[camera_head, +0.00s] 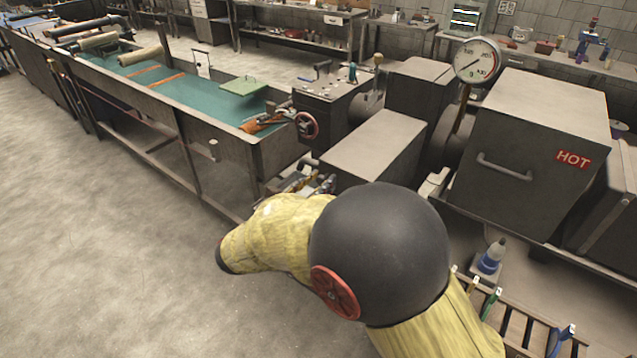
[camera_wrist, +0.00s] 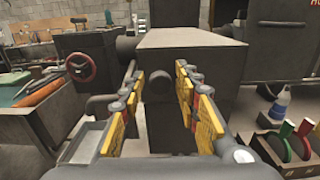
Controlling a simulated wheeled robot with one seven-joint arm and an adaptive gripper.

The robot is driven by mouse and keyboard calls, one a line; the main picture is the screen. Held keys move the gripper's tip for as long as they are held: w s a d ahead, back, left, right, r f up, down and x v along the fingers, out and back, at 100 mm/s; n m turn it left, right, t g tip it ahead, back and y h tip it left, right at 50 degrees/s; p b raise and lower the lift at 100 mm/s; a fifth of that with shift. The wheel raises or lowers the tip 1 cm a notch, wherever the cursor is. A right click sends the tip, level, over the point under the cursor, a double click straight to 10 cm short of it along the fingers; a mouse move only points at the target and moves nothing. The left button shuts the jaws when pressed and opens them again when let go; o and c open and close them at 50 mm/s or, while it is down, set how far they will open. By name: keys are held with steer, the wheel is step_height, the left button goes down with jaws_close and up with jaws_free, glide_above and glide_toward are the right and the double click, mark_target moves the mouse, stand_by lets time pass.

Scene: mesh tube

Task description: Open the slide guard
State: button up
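No part is labelled as the slide guard, so I cannot tell for sure which one it is. The grey box-shaped cover (camera_head: 375,148) straight ahead of my gripper is a likely one. In the wrist view this cover (camera_wrist: 190,70) has a dark round knob or bar end (camera_wrist: 158,87) on its near face. My gripper (camera_wrist: 158,115) is open, with its yellow and red finger pads to the left and right of that knob in the picture. No contact is visible. In the head view my gripper (camera_head: 308,184) is partly hidden behind my own arm.
A larger grey box with a HOT label (camera_head: 573,159) and a bar handle (camera_head: 503,166) stands right, near a dial gauge (camera_head: 476,61). A red handwheel (camera_head: 307,125) and green-bedded trough (camera_head: 200,100) are left.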

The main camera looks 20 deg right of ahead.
jaws_close()
stand_by(0.6)
